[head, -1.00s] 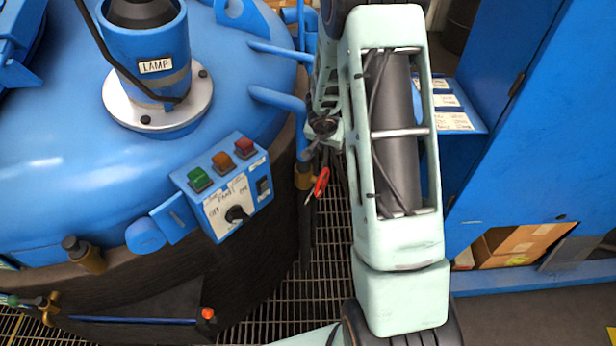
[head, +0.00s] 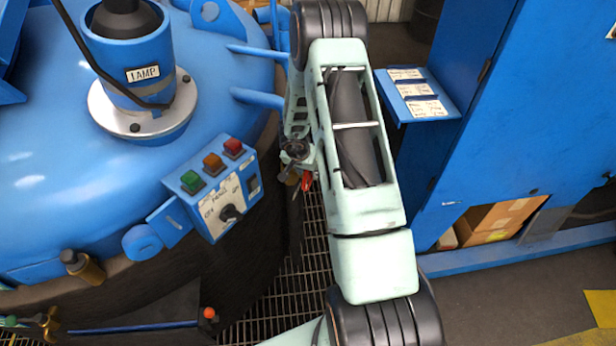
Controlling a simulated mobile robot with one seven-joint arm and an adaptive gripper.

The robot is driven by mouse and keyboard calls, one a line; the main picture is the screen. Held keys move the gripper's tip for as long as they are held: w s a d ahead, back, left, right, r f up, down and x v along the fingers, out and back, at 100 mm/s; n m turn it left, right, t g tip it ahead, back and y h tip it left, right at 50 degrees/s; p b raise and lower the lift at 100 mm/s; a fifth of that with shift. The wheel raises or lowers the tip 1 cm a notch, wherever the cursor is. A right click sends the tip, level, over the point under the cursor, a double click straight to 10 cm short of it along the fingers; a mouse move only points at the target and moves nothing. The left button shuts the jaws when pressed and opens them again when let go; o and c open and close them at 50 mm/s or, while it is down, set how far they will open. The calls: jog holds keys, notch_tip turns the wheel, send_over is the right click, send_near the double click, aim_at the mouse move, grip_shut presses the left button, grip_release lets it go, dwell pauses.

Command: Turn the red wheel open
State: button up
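A small red part (head: 307,181) shows in the head view just left of my arm, low beside the furnace's side and above the floor grating. It looks like a piece of the red wheel, but most of it is hidden and its turn cannot be read. The end of my arm, with my gripper (head: 291,174), seems to be the small dark parts right by the red part. My arm covers much of this area. Whether the fingers touch the red part, or are open or shut, is too small to tell.
The blue furnace (head: 60,170) fills the left, with a lamp housing (head: 140,80) and a button box (head: 212,190) facing me. A blue cabinet (head: 520,120) with a label shelf (head: 418,95) stands at the right. Floor grating (head: 312,235) lies between them.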

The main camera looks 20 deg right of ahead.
jog(key=shift+x, duration=1.45)
jog(key=shift+c, duration=0.3)
grip_shut()
